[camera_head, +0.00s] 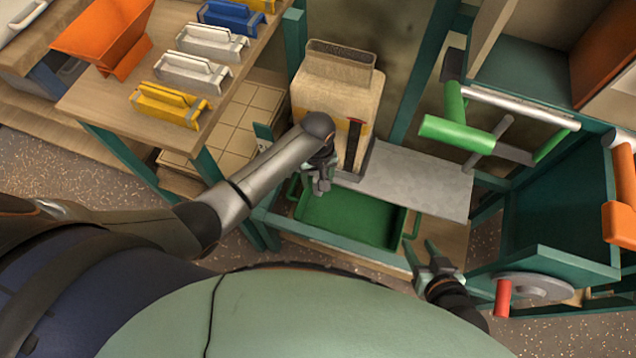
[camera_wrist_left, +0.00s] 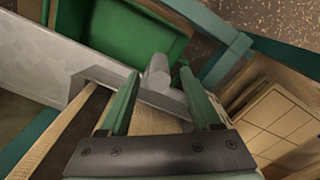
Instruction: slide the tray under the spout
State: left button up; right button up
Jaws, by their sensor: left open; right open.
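The green tray (camera_head: 345,219) lies on the low shelf of the teal frame, below the grey metal plate (camera_head: 415,183). Its handles show at its left and right ends. The tray also shows at the top of the left wrist view (camera_wrist_left: 125,35). A grey spout-like piece (camera_wrist_left: 157,78) shows between my left fingers in the left wrist view. My left gripper (camera_head: 320,186) is open above the tray's left end, close to the beige hopper (camera_head: 337,95). My right gripper (camera_head: 432,256) is open just right of the tray's right handle. Contact with either is unclear.
At right, a green-handled crank (camera_head: 455,133) and a wheel with a red knob (camera_head: 503,298) stand near my right arm. Teal posts and rails surround the tray's shelf.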

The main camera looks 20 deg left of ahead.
pick_arm(q)
jog(key=shift+f+b, duration=0.3)
jog(key=shift+f, duration=0.85)
grip_shut()
dwell(0.6)
